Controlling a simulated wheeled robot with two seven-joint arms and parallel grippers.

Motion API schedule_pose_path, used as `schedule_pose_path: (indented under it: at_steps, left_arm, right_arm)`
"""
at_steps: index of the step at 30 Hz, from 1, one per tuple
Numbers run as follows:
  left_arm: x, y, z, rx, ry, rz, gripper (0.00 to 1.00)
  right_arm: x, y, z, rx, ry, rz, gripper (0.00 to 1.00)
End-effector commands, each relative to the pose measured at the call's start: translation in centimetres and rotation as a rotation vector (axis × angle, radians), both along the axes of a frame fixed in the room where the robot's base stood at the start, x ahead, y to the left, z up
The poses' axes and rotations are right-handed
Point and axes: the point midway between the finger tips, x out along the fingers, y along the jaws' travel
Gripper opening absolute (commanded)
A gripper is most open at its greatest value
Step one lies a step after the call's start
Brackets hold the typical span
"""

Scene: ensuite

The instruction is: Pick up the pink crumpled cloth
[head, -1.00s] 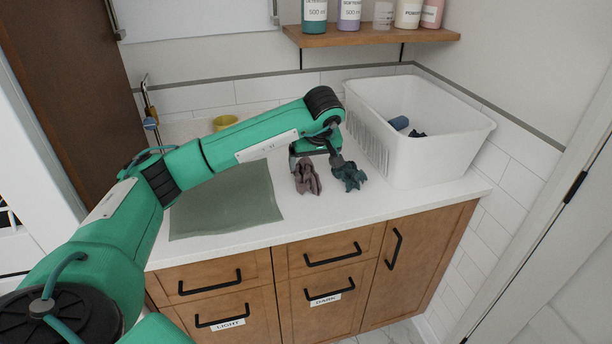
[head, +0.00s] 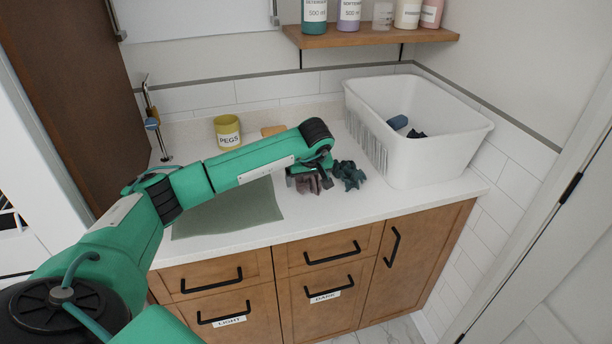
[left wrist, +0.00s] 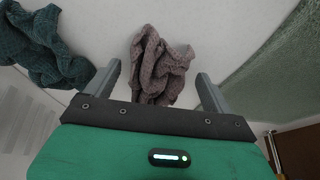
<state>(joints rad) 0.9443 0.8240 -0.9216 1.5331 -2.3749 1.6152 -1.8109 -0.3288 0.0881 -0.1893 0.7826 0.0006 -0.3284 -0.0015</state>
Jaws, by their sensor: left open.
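The pink crumpled cloth (head: 309,184) lies on the white counter, a dusky mauve-pink heap partly hidden by my left gripper (head: 309,178) in the head view. In the left wrist view the pink cloth (left wrist: 158,66) lies between the two fingers of my left gripper (left wrist: 158,82). The fingers are open, one on each side of the cloth. I cannot tell whether they touch it. My right gripper is in neither view.
A dark teal crumpled cloth (head: 348,174) lies close to the right. A grey-green mat (head: 228,212) lies to the left. A white basket (head: 432,150) with blue items stands at the right. A yellow PEGS pot (head: 228,130) stands behind my arm.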

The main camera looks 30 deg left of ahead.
Motion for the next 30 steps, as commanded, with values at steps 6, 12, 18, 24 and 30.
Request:
schedule_pose_path:
  at_steps: [6, 12, 18, 24, 30]
  left_arm:
    - [0.0, 0.0, 0.0, 0.000, 0.000, 0.000, 0.51]
    - [0.0, 0.0, 0.0, 0.000, 0.000, 0.000, 0.38]
    - [0.0, 0.0, 0.3, -0.001, -0.001, 0.000, 0.38]
    - [0.1, 0.0, 1.9, 0.001, -0.004, 0.000, 0.38]
    - [0.1, 0.0, 6.1, 0.000, -0.006, 0.000, 0.38]
  right_arm:
    - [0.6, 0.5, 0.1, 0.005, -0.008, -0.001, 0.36]
    - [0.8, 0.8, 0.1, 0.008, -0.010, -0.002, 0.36]
    - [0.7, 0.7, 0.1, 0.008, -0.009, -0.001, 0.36]
    - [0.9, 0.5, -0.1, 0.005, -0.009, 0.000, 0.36]
    - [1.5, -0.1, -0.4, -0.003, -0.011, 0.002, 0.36]
